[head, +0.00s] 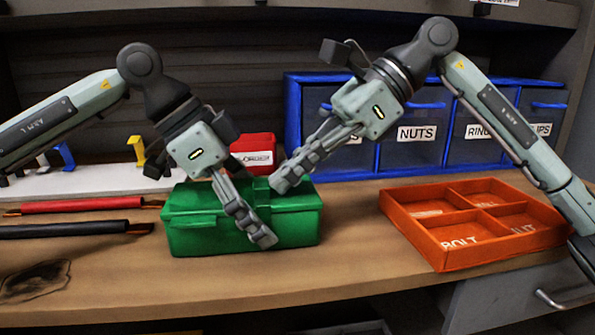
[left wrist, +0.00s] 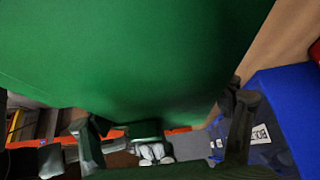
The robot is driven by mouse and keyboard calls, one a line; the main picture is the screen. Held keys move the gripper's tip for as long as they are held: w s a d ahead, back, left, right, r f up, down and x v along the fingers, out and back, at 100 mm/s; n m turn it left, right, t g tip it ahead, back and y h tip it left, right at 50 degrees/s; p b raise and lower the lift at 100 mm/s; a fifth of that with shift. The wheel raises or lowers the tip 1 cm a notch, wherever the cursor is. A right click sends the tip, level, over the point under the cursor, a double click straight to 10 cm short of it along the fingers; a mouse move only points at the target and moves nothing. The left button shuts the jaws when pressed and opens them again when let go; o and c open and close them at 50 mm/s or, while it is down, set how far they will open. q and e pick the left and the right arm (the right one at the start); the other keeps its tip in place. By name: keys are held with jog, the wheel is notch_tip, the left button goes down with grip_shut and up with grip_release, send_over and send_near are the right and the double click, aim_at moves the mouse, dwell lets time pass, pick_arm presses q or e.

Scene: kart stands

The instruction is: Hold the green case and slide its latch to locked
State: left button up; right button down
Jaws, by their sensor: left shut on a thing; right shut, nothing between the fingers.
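The green case (head: 195,236) stands closed on the wooden bench in the head view. It also fills the upper part of the left wrist view (left wrist: 120,60). My left gripper (head: 256,234) reaches down over the case, one finger along its front face, and is shut on it. Its other finger is hidden in the head view. My right gripper (head: 283,183) is shut and empty, with its fingertips by the case's upper right edge. I cannot tell whether they touch it. I cannot clearly make out the latch or its position.
An orange divided tray (head: 420,243) lies right of the case. A red box (head: 255,146) and blue labelled drawers (head: 362,154) stand behind. Red (head: 80,206) and black (head: 75,230) cable-like rods lie to the left. The bench front is mostly clear.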

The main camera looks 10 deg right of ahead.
jog(key=d, duration=0.4)
jog(key=shift+d, duration=0.25)
jog(key=v, duration=0.9)
jog(key=shift+d+r, duration=0.15)
jog(key=shift+r, duration=0.2)
pick_arm(q)
jog(key=o, duration=1.4)
